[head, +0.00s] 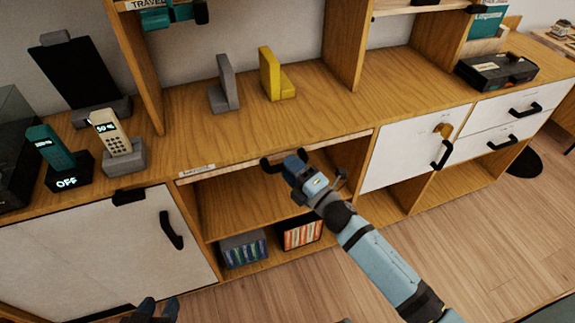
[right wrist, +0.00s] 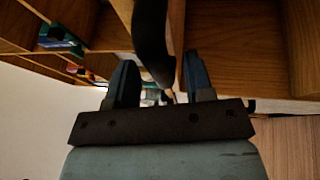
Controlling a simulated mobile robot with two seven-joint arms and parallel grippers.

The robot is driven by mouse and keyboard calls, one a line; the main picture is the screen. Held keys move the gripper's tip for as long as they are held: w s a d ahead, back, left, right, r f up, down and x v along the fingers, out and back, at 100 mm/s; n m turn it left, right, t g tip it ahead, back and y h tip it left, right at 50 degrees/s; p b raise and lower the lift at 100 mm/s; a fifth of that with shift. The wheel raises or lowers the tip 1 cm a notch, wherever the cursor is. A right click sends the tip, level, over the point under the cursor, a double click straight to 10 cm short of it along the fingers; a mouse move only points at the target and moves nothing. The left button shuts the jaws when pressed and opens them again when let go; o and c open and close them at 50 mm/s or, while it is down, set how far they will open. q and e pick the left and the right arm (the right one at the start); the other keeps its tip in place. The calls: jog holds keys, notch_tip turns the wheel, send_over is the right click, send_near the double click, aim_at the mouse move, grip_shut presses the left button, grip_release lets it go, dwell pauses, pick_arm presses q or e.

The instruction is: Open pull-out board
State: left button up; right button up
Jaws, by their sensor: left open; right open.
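The pull-out board (head: 230,167) shows as a thin pale front edge under the countertop, with a small label at its left end. It looks about flush with the cabinet front. Its black handle (head: 269,166) sticks out near the middle, partly hidden by my right gripper (head: 290,168). That gripper is open at the handle. In the right wrist view, the black handle (right wrist: 150,42) passes between the two spread fingers of my right gripper (right wrist: 162,80); I cannot tell whether they touch it. My left gripper (head: 158,309) is open and empty at the bottom edge, low before the white door.
Below the board is an open shelf (head: 235,205) with two bins (head: 243,250) (head: 302,233) under it. A white door (head: 100,250) is on the left, with white door and drawers (head: 412,152) on the right. Phones and bookends stand on the countertop (head: 330,110). The floor (head: 480,240) in front is clear.

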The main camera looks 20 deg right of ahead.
jog(key=shift+x, duration=0.8)
grip_shut()
